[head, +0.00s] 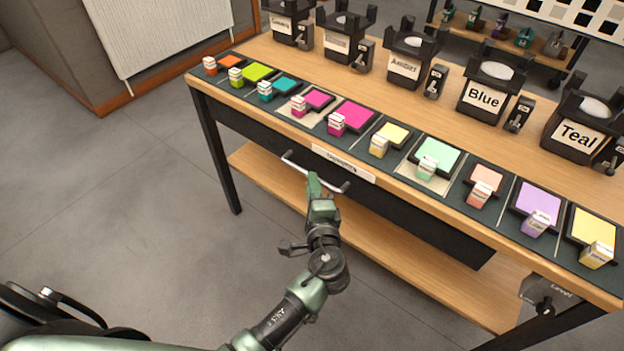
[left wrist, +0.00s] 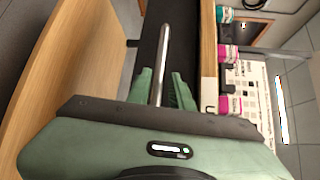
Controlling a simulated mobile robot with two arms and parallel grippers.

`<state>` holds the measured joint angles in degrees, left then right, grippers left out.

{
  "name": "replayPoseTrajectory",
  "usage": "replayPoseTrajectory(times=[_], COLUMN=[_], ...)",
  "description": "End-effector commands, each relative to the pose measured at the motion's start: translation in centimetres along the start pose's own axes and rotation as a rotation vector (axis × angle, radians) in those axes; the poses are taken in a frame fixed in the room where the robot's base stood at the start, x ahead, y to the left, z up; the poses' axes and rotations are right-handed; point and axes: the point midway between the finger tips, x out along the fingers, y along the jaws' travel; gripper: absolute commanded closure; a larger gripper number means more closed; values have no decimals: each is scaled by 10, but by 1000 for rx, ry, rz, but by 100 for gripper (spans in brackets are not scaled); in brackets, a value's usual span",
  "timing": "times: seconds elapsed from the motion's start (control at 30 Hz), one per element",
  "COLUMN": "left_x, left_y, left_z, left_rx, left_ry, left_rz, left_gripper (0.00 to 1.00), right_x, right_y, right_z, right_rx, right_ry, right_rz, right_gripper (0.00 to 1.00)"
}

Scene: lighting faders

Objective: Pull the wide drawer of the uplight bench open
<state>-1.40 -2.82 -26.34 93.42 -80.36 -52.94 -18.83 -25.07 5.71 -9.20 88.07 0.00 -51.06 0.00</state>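The uplight bench (head: 275,62) has a wooden top and a dark wide drawer (head: 400,213) under its front edge. The drawer front looks level with the bench front. A silver bar handle (head: 295,163) crosses it below a white label (head: 344,163). My left gripper (head: 314,180) is at the handle, near its middle. In the left wrist view the handle (left wrist: 163,50) runs between the two green fingers (left wrist: 163,85), with a gap showing beside it, so the gripper looks open around the bar. Finger contact is not clear. My right gripper is not in view.
A wooden lower shelf (head: 265,170) sits below the drawer. The grey floor (head: 140,210) in front is clear.

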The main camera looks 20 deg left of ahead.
Motion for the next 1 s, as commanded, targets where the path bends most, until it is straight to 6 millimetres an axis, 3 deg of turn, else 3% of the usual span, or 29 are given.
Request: replayPoseTrajectory(times=[0.1, 0.3, 0.6, 0.63, 0.7, 1.0], left_x=[21, 40, 44, 44, 44, 44], left_y=[0, 1, 1, 1, 2, 2], left_z=[0, 0, 0, 0, 0, 0], left_rx=[0, 0, -1, -1, -1, -1], left_ry=[-1, 0, 1, 1, 1, 2], left_rz=[-1, 2, 3, 3, 3, 3], left_gripper=[78, 78, 78, 81, 100, 100], right_x=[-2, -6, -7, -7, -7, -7], right_y=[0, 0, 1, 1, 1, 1], right_z=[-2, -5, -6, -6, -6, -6], right_rx=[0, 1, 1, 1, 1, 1], right_ry=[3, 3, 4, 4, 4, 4], right_rz=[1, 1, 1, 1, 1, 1], right_gripper=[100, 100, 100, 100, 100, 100])
